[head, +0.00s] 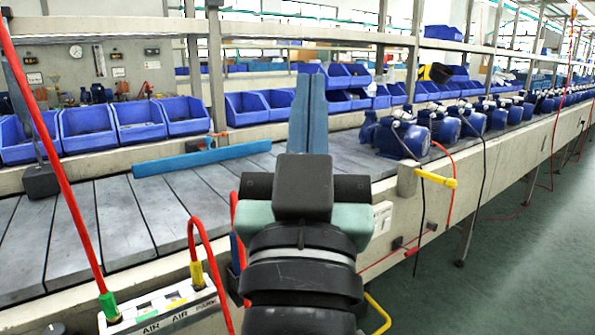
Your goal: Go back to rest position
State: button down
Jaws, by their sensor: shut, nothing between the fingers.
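My gripper (309,82) shows in the middle of the head view, at the end of my dark arm. Its two long blue-grey fingers point away and lie side by side, shut with nothing between them. It appears in front of the grey slatted bench (90,225). From this one view I cannot tell how high the fingers are above the bench. The arm hides part of the bench's front edge.
Several blue pumps (402,137) stand along the bench to the right. Blue bins (137,120) line the back. A blue bar (200,159) lies on the slats. A red hose (62,170) crosses the left side. The green floor (520,250) at right is clear.

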jog(key=s+a+r+n+t+y+p, duration=0.1)
jog(key=s+r+t+y+p, duration=0.1)
jog(key=s+r, duration=0.6)
notch_tip(320, 180, up, 34)
jog(key=w+p, duration=0.1)
jog(key=p, duration=3.2)
jog(key=shift+f, duration=0.25)
